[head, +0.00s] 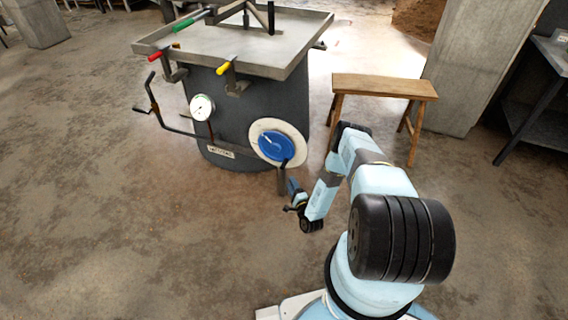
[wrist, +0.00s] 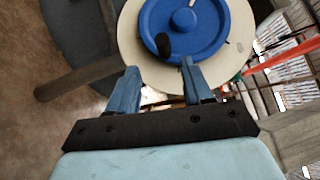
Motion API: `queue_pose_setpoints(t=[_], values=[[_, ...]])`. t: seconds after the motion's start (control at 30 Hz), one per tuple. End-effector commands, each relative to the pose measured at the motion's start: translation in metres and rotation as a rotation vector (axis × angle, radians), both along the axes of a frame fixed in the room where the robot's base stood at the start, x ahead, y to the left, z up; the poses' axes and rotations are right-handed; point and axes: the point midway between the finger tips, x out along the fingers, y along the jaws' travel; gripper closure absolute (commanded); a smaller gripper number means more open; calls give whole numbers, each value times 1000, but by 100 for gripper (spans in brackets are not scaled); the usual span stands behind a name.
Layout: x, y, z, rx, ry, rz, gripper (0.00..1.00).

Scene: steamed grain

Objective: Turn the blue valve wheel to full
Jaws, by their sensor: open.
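The blue valve wheel (head: 277,146) sits on a round pale disc (head: 258,128) on the side of the dark grey drum. A white mark shows on the wheel's upper left part in the head view. The wheel (wrist: 205,45) fills the top of the wrist view, with a round hub and a black knob (wrist: 170,44) on its face. My gripper (wrist: 158,80) is open, its two blue fingers spread below the knob, with nothing between them. In the head view my gripper (head: 294,194) is just below and to the right of the wheel. Contact with the wheel cannot be told.
The drum (head: 250,105) carries a grey tray top (head: 290,62) with red, yellow and green handles. A white gauge (head: 201,108) and a bent crank (head: 152,105) are on its left. A wooden bench (head: 385,88) stands right behind my arm. The floor at left is clear.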

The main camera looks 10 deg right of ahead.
Motion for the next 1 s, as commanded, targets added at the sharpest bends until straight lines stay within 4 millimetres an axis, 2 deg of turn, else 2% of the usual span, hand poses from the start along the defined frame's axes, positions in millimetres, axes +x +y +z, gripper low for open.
queue_pose_setpoints(t=[0.23, 0.6, 0.8, 1.0], values=[[41, -6, 7, -1, -4, -18, 50], [100, 1, 15, -1, -2, -20, 50], [118, 3, 17, -1, 0, -21, 50], [122, 4, 18, -1, -1, -21, 50]])
